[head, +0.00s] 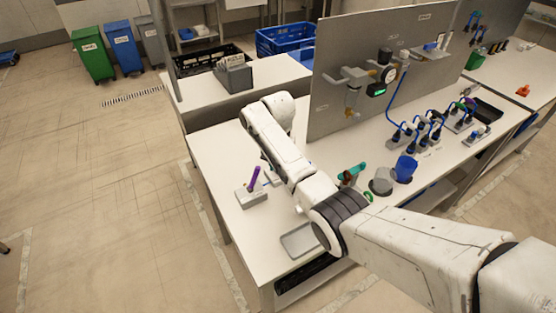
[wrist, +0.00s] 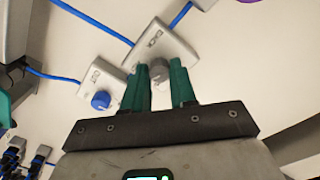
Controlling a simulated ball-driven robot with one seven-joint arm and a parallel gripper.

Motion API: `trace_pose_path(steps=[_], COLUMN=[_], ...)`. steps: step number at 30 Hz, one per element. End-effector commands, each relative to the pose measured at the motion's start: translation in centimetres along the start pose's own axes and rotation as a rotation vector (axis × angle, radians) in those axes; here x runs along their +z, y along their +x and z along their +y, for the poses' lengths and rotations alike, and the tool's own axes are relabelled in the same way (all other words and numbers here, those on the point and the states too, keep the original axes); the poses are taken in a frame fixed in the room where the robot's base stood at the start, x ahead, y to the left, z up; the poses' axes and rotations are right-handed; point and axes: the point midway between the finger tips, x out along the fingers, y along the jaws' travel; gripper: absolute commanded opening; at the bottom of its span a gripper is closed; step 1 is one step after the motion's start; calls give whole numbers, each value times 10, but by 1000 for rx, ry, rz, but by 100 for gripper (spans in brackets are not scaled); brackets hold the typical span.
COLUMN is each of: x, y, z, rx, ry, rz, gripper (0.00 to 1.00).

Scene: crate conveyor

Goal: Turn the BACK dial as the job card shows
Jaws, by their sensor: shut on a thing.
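In the wrist view, my gripper (wrist: 162,78) has its green fingers on either side of a grey round dial (wrist: 158,66) and is shut on it. Blue cables run from both boxes. In the head view, my arm reaches over the near bench and hides my gripper and most of the dials. I cannot make out a job card.
In the head view, a grey box with a purple lever (head: 254,178) stands left of my arm, and a grey tray (head: 299,241) lies near the front. A grey upright panel (head: 345,110), a blue cup (head: 405,168) and several blue-cabled parts stand to the right.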

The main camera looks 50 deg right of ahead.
Motion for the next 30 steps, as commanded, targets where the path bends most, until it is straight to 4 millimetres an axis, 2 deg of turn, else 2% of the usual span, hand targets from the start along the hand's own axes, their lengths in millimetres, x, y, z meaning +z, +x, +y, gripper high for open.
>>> trace_pose_path(steps=[12, 30], x=[-1, -2], y=[-2, -2], z=[-1, 0], rx=[-4, -3], ry=[251, 316], rz=[5, 6], gripper=[0, 0])
